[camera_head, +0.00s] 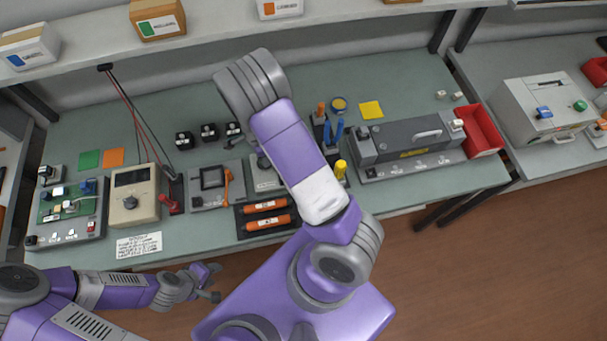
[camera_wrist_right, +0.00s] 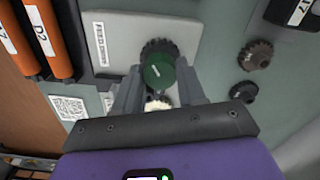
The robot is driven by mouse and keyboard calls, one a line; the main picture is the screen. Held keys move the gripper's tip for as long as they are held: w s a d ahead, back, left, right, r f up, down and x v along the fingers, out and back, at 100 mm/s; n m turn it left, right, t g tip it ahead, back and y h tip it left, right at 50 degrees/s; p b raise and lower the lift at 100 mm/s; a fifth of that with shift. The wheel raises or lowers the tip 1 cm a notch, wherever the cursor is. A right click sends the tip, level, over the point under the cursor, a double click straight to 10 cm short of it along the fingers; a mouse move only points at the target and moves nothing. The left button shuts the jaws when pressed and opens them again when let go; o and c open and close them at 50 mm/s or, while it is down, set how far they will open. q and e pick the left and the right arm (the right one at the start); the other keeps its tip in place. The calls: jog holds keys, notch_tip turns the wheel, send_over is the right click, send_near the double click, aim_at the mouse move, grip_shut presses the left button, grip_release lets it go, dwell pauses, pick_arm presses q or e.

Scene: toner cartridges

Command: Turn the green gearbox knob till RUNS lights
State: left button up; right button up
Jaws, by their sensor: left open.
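The green gearbox knob (camera_wrist_right: 158,72) shows in the right wrist view on a light grey gearbox plate (camera_wrist_right: 118,35), with a dark ribbed ring behind it. My right gripper (camera_wrist_right: 159,72) has one finger on each side of the knob; whether they touch it I cannot tell. A pale round part (camera_wrist_right: 158,103) shows between the fingers, just below the knob. I cannot read a RUNS label or tell if a lamp is lit. In the head view my right arm hides the knob and right gripper. My left gripper (camera_head: 208,281) is open and empty, in front of the bench.
Orange cartridges (camera_head: 267,222) lie in a dark tray left of my right arm. A grey machine (camera_head: 405,143) and a red bin (camera_head: 483,131) stand to the right. Two dark knobs (camera_wrist_right: 255,55) sit right of the gripper. The floor before the bench is clear.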

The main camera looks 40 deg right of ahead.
jog(key=o, duration=0.4)
